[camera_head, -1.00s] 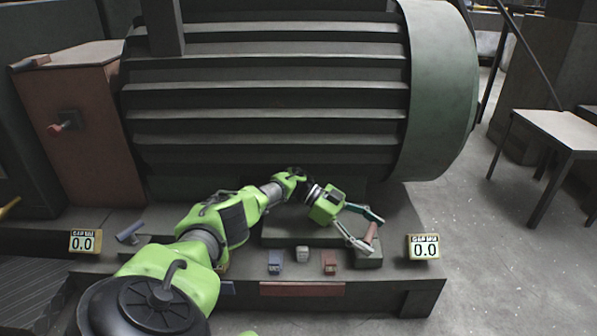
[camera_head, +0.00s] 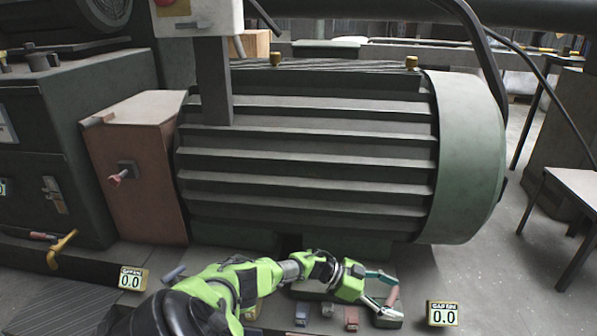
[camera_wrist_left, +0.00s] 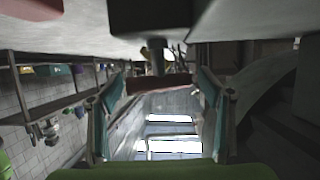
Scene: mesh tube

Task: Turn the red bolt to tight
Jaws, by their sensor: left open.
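The red bolt (camera_head: 392,298) stands on a dark block at the right end of the motor's base. My left gripper (camera_head: 388,296) is open, with its teal-padded fingers on either side of the bolt. In the left wrist view a grey shaft comes from a dark block and a dark reddish bar (camera_wrist_left: 160,83) lies between my open fingers (camera_wrist_left: 157,92). I cannot tell if the fingers touch it. A right display (camera_head: 442,313) and a left display (camera_head: 132,279) both read 0.0. My right gripper is not in view.
A large ribbed motor (camera_head: 310,165) stands behind my left arm. A blue bolt (camera_head: 174,274) is at the left. Small blue (camera_head: 301,315), grey (camera_head: 327,310) and red (camera_head: 351,318) blocks lie in front. A table (camera_head: 570,195) stands at the right.

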